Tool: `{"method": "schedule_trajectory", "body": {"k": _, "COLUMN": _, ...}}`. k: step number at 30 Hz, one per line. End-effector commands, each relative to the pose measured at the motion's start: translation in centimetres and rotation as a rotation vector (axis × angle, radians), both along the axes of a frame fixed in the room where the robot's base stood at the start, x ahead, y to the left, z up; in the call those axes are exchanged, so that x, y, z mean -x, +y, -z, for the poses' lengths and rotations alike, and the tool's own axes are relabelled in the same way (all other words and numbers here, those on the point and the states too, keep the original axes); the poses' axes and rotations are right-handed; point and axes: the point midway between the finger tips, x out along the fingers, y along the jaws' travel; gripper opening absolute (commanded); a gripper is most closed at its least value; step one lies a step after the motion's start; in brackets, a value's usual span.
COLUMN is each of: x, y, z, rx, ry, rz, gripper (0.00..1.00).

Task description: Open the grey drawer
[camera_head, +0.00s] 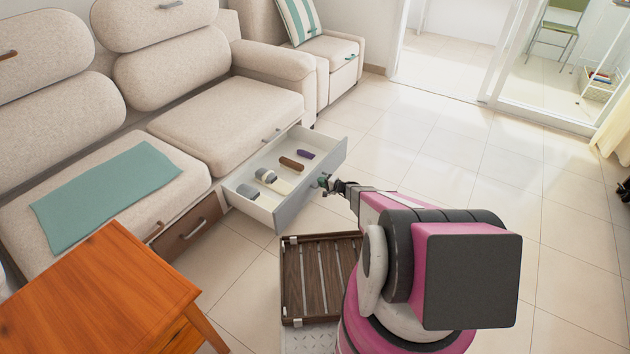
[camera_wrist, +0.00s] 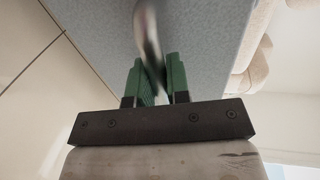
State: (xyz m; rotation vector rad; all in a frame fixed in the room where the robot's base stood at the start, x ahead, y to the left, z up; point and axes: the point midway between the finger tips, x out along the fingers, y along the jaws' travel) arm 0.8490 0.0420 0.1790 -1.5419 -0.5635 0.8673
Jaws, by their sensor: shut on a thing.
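The grey drawer (camera_head: 310,182) is pulled out from the base of the beige sofa, with its grey front facing my arm. Its white inside shows several small items, among them a brown one (camera_head: 291,163), a purple one (camera_head: 306,154) and a whitish one (camera_head: 273,181). My gripper (camera_head: 325,182) is at the middle of the drawer front. In the wrist view my gripper's green fingers (camera_wrist: 155,82) are closed around the metal drawer handle (camera_wrist: 147,35), against the grey front.
A brown drawer (camera_head: 188,226) beside it is closed. An orange wooden table (camera_head: 95,295) is at the lower left. The tiled floor to the right is clear.

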Motion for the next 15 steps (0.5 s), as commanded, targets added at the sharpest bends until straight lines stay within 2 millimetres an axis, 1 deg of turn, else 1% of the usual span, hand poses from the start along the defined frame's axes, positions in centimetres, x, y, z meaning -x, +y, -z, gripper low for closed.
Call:
{"method": "schedule_trajectory", "body": {"k": 6, "x": 0.64, "y": -0.95, "z": 0.00, "rx": 0.000, "ry": 0.000, "rz": 0.002, "gripper": 0.00}}
{"method": "schedule_trajectory", "body": {"k": 15, "x": 0.71, "y": -1.11, "z": 0.02, "rx": 0.000, "ry": 0.000, "rz": 0.002, "gripper": 0.00}}
